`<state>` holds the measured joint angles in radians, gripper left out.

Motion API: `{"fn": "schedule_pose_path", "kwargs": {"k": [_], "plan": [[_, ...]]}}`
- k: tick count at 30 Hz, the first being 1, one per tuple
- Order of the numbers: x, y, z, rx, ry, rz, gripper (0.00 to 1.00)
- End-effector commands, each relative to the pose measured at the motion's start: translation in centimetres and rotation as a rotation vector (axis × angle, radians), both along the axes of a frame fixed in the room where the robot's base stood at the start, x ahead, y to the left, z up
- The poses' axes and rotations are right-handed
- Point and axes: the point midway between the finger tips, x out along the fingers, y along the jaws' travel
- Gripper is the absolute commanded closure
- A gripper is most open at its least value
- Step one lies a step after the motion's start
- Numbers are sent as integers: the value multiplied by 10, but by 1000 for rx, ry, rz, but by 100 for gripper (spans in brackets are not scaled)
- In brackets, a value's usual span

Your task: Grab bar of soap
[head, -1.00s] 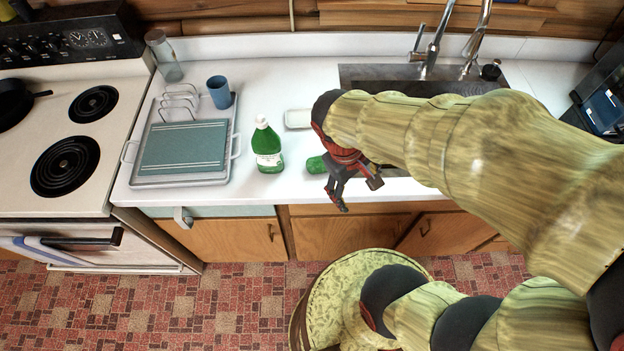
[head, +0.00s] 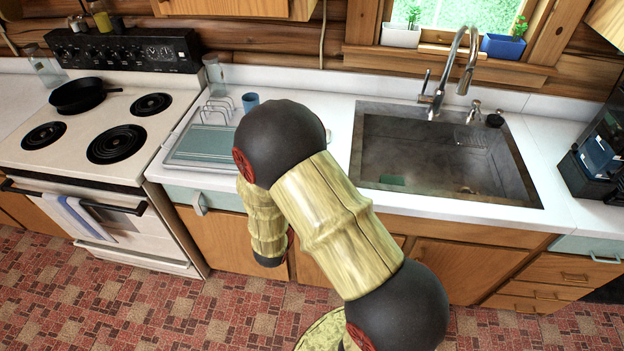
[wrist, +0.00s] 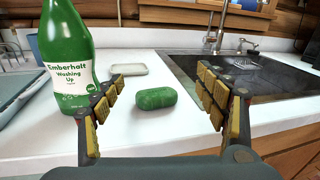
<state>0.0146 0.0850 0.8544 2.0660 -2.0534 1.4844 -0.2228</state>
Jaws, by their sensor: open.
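The bar of soap (wrist: 156,98) is green and rounded. It lies on the white counter (wrist: 185,122) in the wrist view, close to the sink's left edge. My gripper (wrist: 160,86) is open, with its two yellow-padded fingers on either side of the picture and the soap framed between them, a little beyond. Nothing is held. A white soap dish (wrist: 128,69) sits empty behind the soap. In the head view my arm hides the gripper, the soap and the dish.
A green and white washing-up bottle (wrist: 68,55) stands left of the soap, close to my left finger. The steel sink (head: 440,150) is to the right, with a small green item (head: 391,180) inside. The dish rack (head: 180,150) and stove (head: 75,150) are at left.

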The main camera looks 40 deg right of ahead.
Motion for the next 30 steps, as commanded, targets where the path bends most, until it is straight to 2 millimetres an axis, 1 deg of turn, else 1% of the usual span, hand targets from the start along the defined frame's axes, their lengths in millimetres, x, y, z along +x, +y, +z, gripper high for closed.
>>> {"fn": "schedule_pose_path", "kwargs": {"k": [2,5,12,16,19,26,30], "plan": [[3,2,3,-27,5,16,27],[2,1,-9,-34,13,12,27],[2,1,-57,-31,13,11,27],[2,1,-78,-31,11,10,27],[6,-9,-75,-31,8,5,27],[12,-21,-75,-30,8,6,27],[22,-39,-75,-30,7,5,27]]}}
